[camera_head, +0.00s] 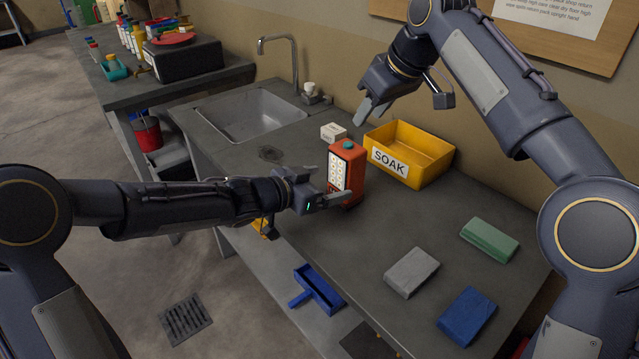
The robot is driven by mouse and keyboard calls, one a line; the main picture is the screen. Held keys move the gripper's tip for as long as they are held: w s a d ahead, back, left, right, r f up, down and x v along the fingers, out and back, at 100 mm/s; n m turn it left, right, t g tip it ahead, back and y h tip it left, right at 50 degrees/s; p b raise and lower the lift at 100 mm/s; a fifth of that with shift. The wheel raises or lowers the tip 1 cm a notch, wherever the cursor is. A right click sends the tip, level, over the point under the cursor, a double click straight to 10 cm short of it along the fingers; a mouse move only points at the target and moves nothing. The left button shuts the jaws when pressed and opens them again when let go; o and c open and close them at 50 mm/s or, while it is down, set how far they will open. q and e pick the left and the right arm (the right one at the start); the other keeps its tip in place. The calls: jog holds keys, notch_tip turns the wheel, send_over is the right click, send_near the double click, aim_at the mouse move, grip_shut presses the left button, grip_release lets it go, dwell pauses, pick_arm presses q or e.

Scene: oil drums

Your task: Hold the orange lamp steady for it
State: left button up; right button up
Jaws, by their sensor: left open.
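The orange lamp (356,178) stands upright on the grey worktop, with a panel of pale round lights on its front and a teal cap on top. My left gripper (334,192) is open at the lamp's lower left side. One finger reaches across the lower front of the lamp; whether it touches cannot be told. My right gripper (370,112) hangs above and behind the lamp, near the back wall, apart from it. Its fingers point down and left, seem to hold nothing, and their gap is not clear.
A yellow SOAK bin (431,153) stands right behind the lamp, with a small white box (333,131) to its left. Green (489,239), grey (411,272) and blue (466,316) blocks lie at the front right. A sink (245,113) is at the left. The worktop between lamp and blocks is clear.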

pick_arm(q)
jog(key=x, duration=0.7)
jog(key=shift+f, duration=0.1)
jog(key=c, duration=1.2)
jog(key=shift+c, duration=0.5)
pick_arm(e)
jog(key=shift+c, duration=0.5)
grip_shut()
